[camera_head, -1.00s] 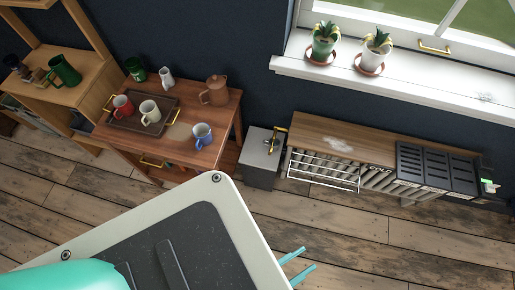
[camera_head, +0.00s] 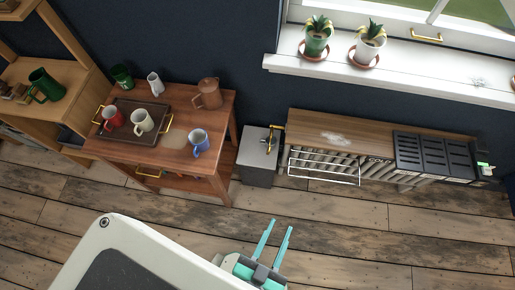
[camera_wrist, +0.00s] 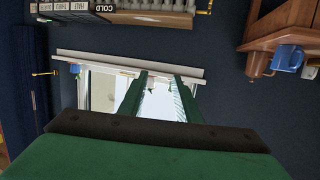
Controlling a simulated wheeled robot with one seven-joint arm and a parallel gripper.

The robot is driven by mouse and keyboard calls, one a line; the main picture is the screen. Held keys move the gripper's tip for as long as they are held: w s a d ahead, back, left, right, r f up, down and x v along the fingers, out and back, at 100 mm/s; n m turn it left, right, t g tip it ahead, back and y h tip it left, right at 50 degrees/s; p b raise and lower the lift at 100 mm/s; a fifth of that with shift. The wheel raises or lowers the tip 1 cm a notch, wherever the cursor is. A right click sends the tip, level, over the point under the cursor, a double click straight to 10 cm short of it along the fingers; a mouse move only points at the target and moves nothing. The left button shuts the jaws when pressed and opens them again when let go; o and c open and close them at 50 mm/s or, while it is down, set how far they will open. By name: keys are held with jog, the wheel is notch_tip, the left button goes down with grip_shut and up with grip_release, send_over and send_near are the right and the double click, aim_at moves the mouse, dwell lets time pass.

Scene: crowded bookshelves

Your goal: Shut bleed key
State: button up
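A small brass fitting (camera_head: 270,140), which may be the bleed key, stands at the left end of the radiator (camera_head: 323,166), above a grey box (camera_head: 258,158). It is too small to tell how it is turned. At the radiator's right end is a small white fitting with a green mark (camera_head: 485,168). My gripper (camera_head: 280,226) is in front of and below the radiator in the head view, apart from it. Its two teal fingers are parted and empty. In the wrist view my gripper (camera_wrist: 160,76) also shows open, with the window behind it.
A wooden table (camera_head: 180,156) with a tray, several mugs and a jug stands left of the grey box. A wooden shelf top (camera_head: 365,132) with black slotted boxes (camera_head: 435,155) covers the radiator. Two potted plants stand on the windowsill (camera_head: 430,72). The floor (camera_head: 370,225) before the radiator is clear.

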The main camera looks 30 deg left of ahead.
jog(key=w+a+f+t+y, duration=0.1)
jog(key=w+a+f, duration=0.3)
jog(key=f, duration=0.5)
jog(key=w+a+f+y, duration=0.1)
jog(key=w+f, duration=0.4)
jog(key=f, duration=0.3)
jog(key=n+y, duration=0.1)
jog(key=y, duration=0.2)
send_near(269, 152)
jog(key=f, duration=0.1)
jog(key=shift+t, duration=0.4)
jog(key=x, duration=1.1)
jog(key=shift+a+f, duration=0.15)
grip_shut()
